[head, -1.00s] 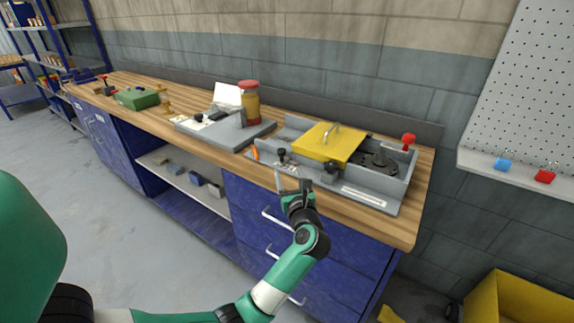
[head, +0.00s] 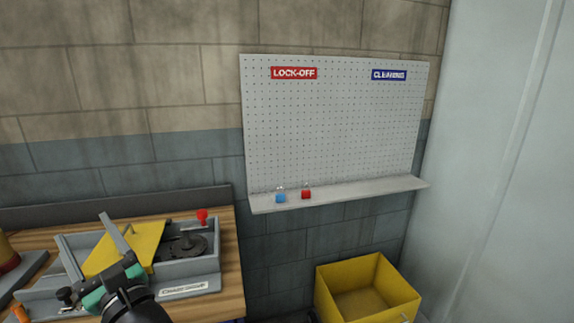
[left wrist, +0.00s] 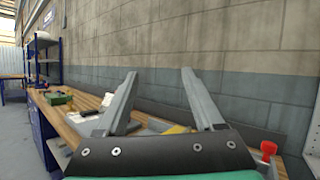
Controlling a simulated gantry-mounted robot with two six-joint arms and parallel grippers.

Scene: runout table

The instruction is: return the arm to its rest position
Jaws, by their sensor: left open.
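My left gripper (head: 82,226) is at the lower left of the head view, in front of the grey machine (head: 190,285) on the wooden bench. Its two grey fingers are spread apart with nothing between them. In the left wrist view the open fingers (left wrist: 159,75) point up and forward toward the block wall, with the bench below. In the head view my arm and gripper cover part of the machine and its yellow cover (head: 143,243). My right gripper is not in view.
A red knob (head: 202,215) stands up at the machine's back. A pegboard (head: 335,125) has a shelf (head: 355,194) holding a blue padlock (head: 281,197) and a red padlock (head: 306,194). A yellow bin (head: 340,306) stands below. A green box (left wrist: 60,98) lies farther along the bench.

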